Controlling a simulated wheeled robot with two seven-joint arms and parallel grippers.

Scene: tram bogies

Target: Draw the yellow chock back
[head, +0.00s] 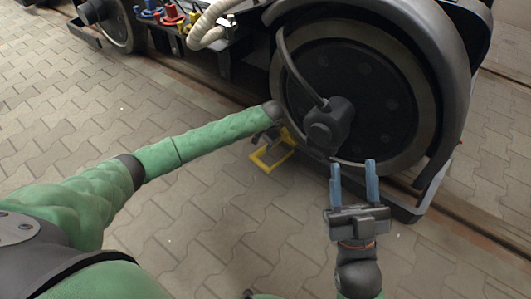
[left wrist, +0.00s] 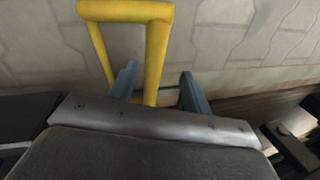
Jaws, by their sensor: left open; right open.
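The yellow chock (head: 272,155) shows in the head view as a yellow frame low beside the big wheel, close to the rail. In the left wrist view its yellow tubular handle (left wrist: 126,10) has a crossbar at the top and two bars running down. My left gripper (left wrist: 159,71) is open, with one handle bar passing between its two fingers; I cannot tell if either touches it. In the head view my left arm reaches to just above the chock, and the fingers there are not clear. My right gripper (head: 354,178) is open and empty, in front of the wheel. The chock's far part is hidden.
The big dark wheel (head: 350,85) under a grey guard stands behind the chock, with a hub box (head: 328,127) and cable in front. Red, blue and yellow fittings (head: 172,16) sit at the upper left. Paving (head: 215,225) in front is clear.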

